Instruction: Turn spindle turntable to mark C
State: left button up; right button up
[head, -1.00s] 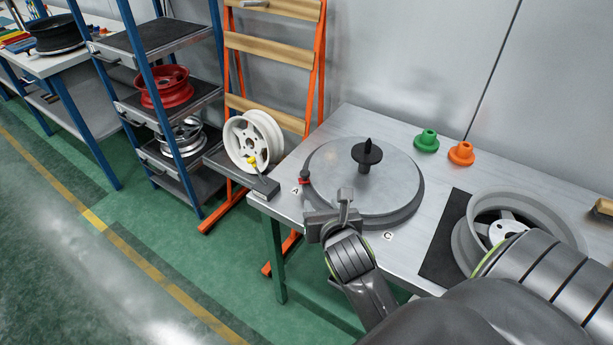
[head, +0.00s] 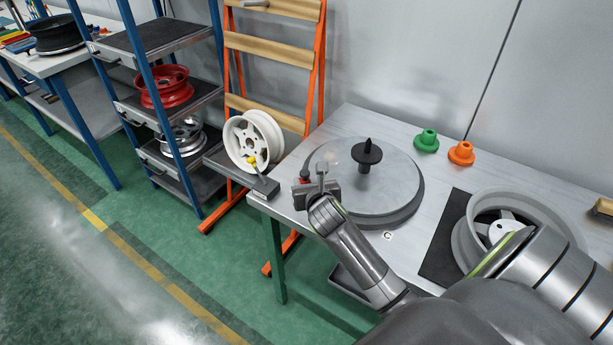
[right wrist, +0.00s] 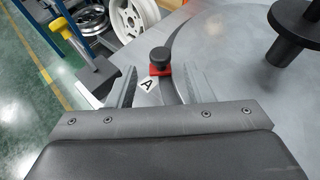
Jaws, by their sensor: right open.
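The grey round turntable (head: 395,190) lies on the metal bench with a black spindle (head: 367,155) at its centre. On its left rim is a red block with a black knob (right wrist: 160,56), beside mark A (right wrist: 148,84); the red part also shows in the head view (head: 304,180), partly hidden by my gripper. Mark C (head: 388,236) is on the bench at the turntable's front. My right gripper (head: 318,174) is open at the left rim. In the right wrist view its fingers (right wrist: 162,85) stand apart, with the knob just beyond and between them. My left gripper is not in view.
A grey wheel (head: 462,240) lies on a black mat to the right. A yellow-knobbed device (head: 262,186) is at the bench's left corner, near a white wheel (head: 247,140).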

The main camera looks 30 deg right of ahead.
aim_at(305, 174)
jog(key=shift+x, duration=2.25)
jog(key=shift+c, duration=0.4)
grip_shut()
